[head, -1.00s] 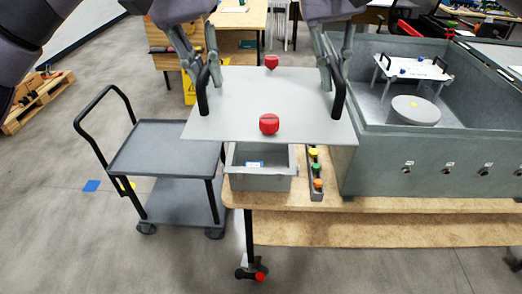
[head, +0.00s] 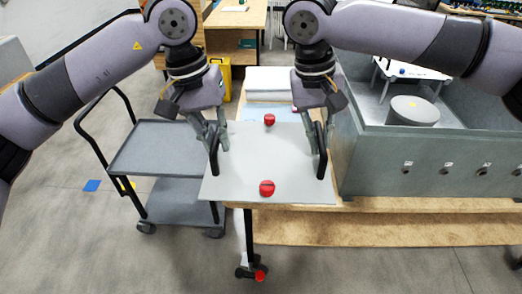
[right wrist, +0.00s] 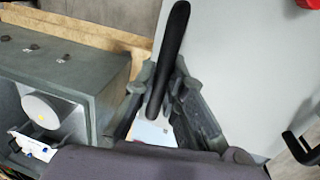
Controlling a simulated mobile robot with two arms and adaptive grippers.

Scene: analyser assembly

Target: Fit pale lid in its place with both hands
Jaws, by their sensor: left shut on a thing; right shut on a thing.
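The pale lid (head: 240,165) is a flat light-grey plate with two black handles and two red knobs (head: 267,188). It is held about level over the left end of the wooden table. My left gripper (head: 216,142) is shut on the left handle (head: 214,158). My right gripper (head: 313,140) is shut on the right handle (head: 321,155); the right wrist view shows its fingers around this black handle (right wrist: 172,50). The lid hides what lies beneath it. The large grey open housing (head: 375,165) stands to the right, with a grey cylinder (head: 412,110) inside.
A grey cart (head: 165,150) stands left of the table (head: 400,225). White stacked items (head: 270,85) lie behind the lid. The housing wall is close to the lid's right edge. Open floor lies in front.

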